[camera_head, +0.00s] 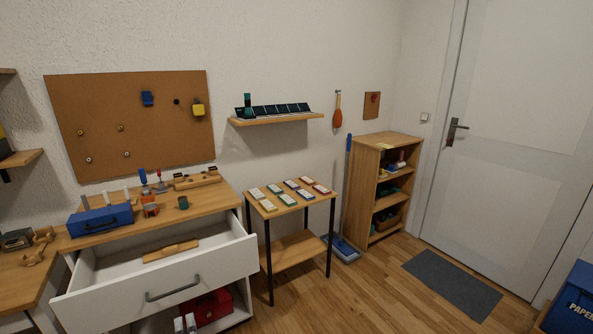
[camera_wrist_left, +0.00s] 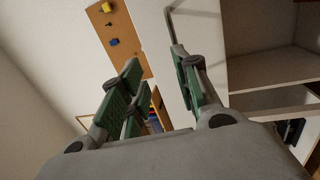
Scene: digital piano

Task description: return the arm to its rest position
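My left gripper (camera_head: 185,324) shows only as two pale fingertips at the bottom edge of the head view, in front of the cabinet's lower part; the rest of the arm is out of frame. In the left wrist view the left gripper (camera_wrist_left: 156,72) has its green-padded fingers spread apart, with nothing held between them. The open white drawer (camera_head: 160,291) stands above and behind the fingertips in the head view. A red box (camera_head: 211,307) lies on the lower shelf just beside them. My right gripper is in neither view.
The workbench (camera_head: 150,221) carries a blue toolbox (camera_head: 100,220) and tools. A small table (camera_head: 295,247) with several coloured blocks stands right of the drawer. A wooden shelf unit (camera_head: 357,200) stands farther right. The floor (camera_head: 370,300) before them is largely clear.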

